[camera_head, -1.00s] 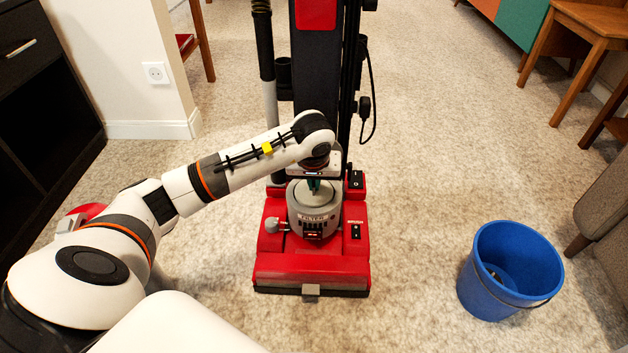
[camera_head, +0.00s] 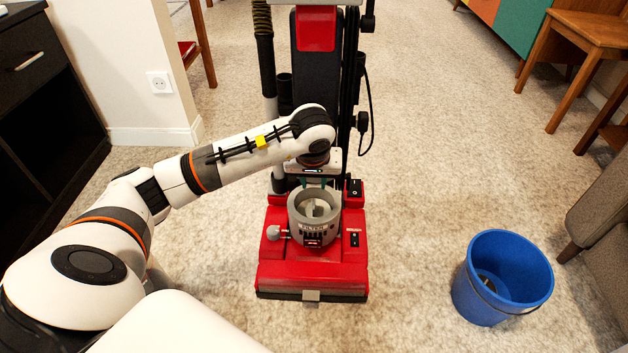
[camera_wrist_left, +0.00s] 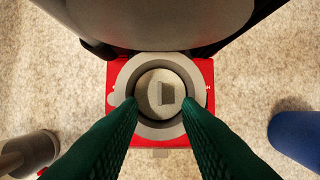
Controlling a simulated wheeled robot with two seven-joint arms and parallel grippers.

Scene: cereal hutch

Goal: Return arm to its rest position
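My left arm reaches in from the left in the head view. Its gripper (camera_head: 314,181) hangs just behind and above the grey round filter housing (camera_head: 330,222) on the red vacuum cleaner (camera_head: 313,270). In the left wrist view, two green fingers (camera_wrist_left: 157,103) are spread apart with nothing between them, over the round housing (camera_wrist_left: 121,88). A light grey disc with a raised tab (camera_wrist_left: 166,92) lies inside the housing's ring. My right gripper is not in view.
A blue bucket (camera_head: 520,262) stands on the carpet at the right, with something small inside. A dark cabinet (camera_head: 45,125) is at the left. Wooden chairs (camera_head: 585,50) and a grey-brown seat (camera_head: 605,215) are at the right. Carpet between vacuum and bucket is clear.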

